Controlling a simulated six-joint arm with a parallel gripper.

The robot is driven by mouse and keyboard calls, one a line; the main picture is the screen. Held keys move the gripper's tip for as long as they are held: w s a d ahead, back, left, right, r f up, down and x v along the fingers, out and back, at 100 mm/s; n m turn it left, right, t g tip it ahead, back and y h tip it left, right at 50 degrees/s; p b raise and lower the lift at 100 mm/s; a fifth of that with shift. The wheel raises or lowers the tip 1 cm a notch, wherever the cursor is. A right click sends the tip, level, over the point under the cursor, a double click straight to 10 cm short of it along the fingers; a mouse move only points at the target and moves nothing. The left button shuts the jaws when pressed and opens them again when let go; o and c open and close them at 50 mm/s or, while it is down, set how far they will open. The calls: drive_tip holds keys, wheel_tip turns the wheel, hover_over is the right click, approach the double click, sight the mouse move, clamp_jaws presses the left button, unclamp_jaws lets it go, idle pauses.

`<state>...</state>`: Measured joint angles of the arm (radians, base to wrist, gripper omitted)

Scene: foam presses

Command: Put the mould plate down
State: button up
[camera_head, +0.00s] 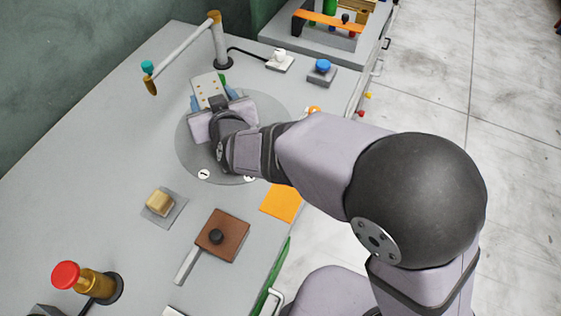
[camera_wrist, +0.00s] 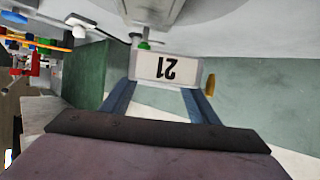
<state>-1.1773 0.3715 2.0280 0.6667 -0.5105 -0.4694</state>
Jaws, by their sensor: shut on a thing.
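A pale mould plate (camera_head: 207,84) with small dots on its face is between the blue fingers of my gripper (camera_head: 215,98) in the head view. I cannot tell whether the plate touches the disc. My wrist and forearm hide much of the disc.
A post with a swing arm (camera_head: 185,45) stands behind the plate. A white switch (camera_head: 279,60) and a blue button (camera_head: 322,68) are to the right. A brown plate with a knob (camera_head: 222,235), a yellow block (camera_head: 160,200), an orange square (camera_head: 282,203) and a red-topped post (camera_head: 80,278) are nearer.

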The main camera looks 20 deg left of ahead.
drive_tip(key=s+a+n+g+y+b, duration=0.1)
drive_tip(key=s+a+n+b, duration=0.15)
drive_tip(key=s, duration=1.25)
drive_tip(key=m+t+h, duration=0.6)
drive_tip(key=m+h, duration=0.5)
drive_tip(key=m, duration=0.1)
hover_over(288, 190)
wheel_tip(288, 190, down, 3)
drive_tip(key=shift+f+b, duration=0.7)
drive_tip(key=shift+f, duration=4.1)
drive_tip(key=shift+f, duration=0.15)
drive_tip(key=o, duration=1.5)
